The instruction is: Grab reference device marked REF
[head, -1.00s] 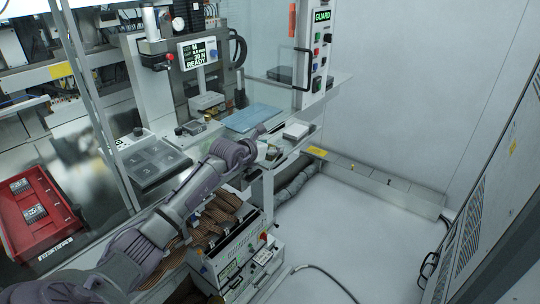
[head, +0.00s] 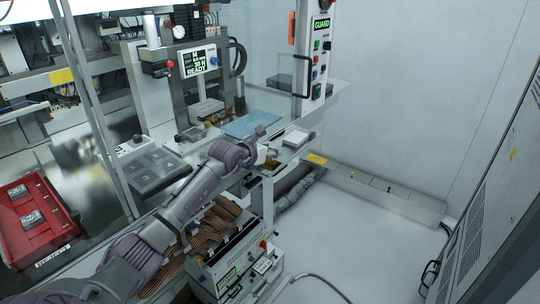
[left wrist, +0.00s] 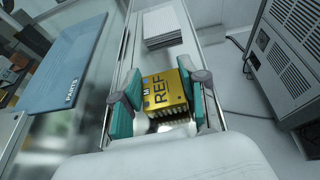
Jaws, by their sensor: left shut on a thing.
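The reference device (left wrist: 170,90) is a gold block with dark REF lettering and a row of metal pins along its near edge. In the left wrist view it sits between the teal pads of my left gripper (left wrist: 164,95), which is shut on it. In the head view the left gripper (head: 264,156) is small, over the narrow bench strip at the front right, and mostly hides the device. I cannot tell whether the device still touches the surface. My right gripper is not in view.
A white stack (head: 296,137) lies just beyond the gripper. A blue mat (head: 245,125) lies to its left, and a dark compartment tray (head: 155,172) further left. A red bin (head: 62,232) is at far left. The GUARD panel (head: 315,55) with its handle stands behind.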

